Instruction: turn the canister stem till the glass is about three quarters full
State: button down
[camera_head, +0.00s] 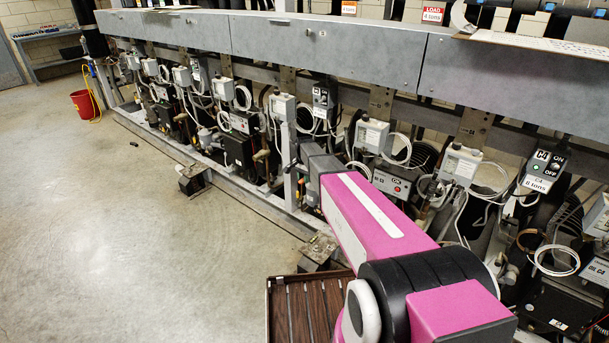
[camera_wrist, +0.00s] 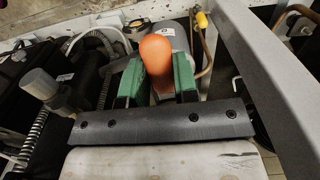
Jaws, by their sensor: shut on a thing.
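In the wrist view, my gripper (camera_wrist: 158,70) has two green fingers on either side of a rounded orange knob (camera_wrist: 156,52), which looks like the stem's handle. The fingers are shut on it. A grey cylinder with a small white label, probably the canister (camera_wrist: 180,38), stands right behind the knob. A small round fitting with a pale rim (camera_wrist: 138,25) sits to the left of the cylinder and may be the glass; its fill level is too small to read. In the head view my magenta arm reaches to the rack and hides the knob and fingers.
A grey metal beam (camera_wrist: 265,75) runs close along the right of my gripper. A pale hose (camera_wrist: 92,37) and a grey-capped part with a spring (camera_wrist: 38,85) lie to the left. In the head view the rack's long grey panel (camera_head: 270,40) overhangs; open floor (camera_head: 110,230) lies left.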

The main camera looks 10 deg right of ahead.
jog(key=shift+f, duration=1)
jog(key=shift+f, duration=1.05)
dwell(1.5)
jog(key=c, duration=0.8)
grip_release()
jog(key=shift+c, duration=1.2)
jog(key=shift+f, duration=0.3)
grip_shut()
jog(key=c, duration=0.7)
grip_release()
jog(key=shift+c, duration=0.2)
grip_shut()
